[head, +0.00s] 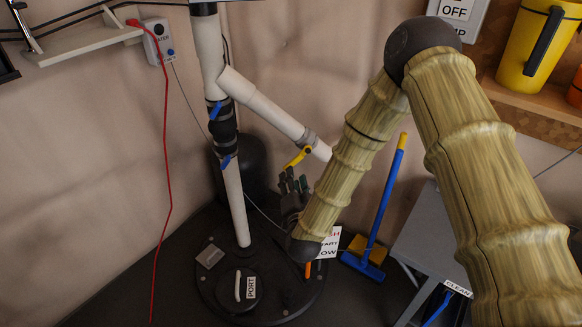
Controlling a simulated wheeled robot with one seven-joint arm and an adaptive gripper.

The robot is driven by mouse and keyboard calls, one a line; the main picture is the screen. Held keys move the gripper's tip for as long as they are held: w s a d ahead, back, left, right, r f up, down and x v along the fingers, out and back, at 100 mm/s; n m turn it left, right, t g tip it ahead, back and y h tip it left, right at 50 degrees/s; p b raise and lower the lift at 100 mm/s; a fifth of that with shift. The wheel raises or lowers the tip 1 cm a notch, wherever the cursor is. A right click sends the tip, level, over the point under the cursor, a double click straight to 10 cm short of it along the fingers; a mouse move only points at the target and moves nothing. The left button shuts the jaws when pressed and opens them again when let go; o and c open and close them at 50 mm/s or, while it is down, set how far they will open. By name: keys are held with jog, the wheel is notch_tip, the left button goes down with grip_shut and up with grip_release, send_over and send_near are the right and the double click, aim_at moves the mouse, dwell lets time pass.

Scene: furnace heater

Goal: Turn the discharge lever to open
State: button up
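A white upright pipe (208,50) has a slanted white branch (262,106) running down to the right. A yellow lever (298,157) sits at a grey clamp on the lower part of the branch. Two blue levers, an upper one (215,111) and a lower one (226,161), sit on a black fitting of the upright pipe. No label marks which lever is the discharge one. My gripper (292,180) points up just below the yellow lever. It is dark and small here; I cannot tell its finger gap, or whether it touches the lever.
A round black base (222,285) with a PORT-labelled lid (239,290) stands below. A blue and yellow broom (385,200) leans right of my forearm. A grey table (440,240) is at right. A red cable (165,180) hangs at left. My arm hides part of the wall.

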aim_at(297, 159)
jog(key=w, duration=0.7)
jog(key=shift+w+a+b, duration=0.25)
jog(key=shift+a+b, duration=0.15)
grip_shut()
